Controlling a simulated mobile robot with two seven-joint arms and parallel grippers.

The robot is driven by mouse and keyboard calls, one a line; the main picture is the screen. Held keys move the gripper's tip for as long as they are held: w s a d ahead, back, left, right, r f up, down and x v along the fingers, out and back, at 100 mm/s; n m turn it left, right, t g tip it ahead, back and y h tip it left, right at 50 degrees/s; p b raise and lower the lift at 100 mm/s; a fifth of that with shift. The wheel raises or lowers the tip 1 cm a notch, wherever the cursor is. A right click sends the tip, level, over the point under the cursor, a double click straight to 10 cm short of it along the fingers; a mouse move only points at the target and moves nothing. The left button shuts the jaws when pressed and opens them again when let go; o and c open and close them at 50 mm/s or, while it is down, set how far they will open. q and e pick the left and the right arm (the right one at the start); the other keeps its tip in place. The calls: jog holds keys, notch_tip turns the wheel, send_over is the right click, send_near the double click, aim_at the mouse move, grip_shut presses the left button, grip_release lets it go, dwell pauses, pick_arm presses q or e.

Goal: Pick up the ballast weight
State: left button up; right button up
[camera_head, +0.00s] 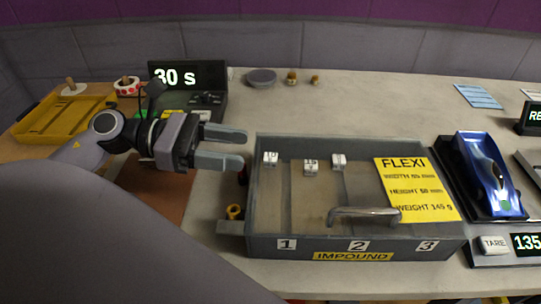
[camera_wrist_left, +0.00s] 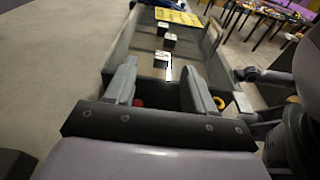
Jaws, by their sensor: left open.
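I cannot tell which one is the ballast weight. My left gripper (camera_head: 240,149) is open and empty, at the tray's left wall, with its fingers pointing right toward the left block. In the left wrist view, the nearest block (camera_wrist_left: 162,60) shows ahead, between and beyond the two fingers. My right gripper is not in view.
A metal handle (camera_head: 365,213) and a yellow FLEXI card (camera_head: 415,188) are at the tray. A blue car (camera_head: 490,172) stands on the right, above a scale display. A timer reading 30 s (camera_head: 188,75) stands behind my left gripper. The bench behind the tray is mostly clear.

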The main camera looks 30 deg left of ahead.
aim_at(264, 157)
pick_arm(q)
jog(key=x, duration=0.2)
jog(key=shift+d+f+p, duration=0.15)
jog(key=shift+d+p, duration=0.2)
jog(key=shift+d, duration=0.1)
jog(key=shift+x, duration=0.95)
jog(key=shift+f, duration=0.1)
grip_shut()
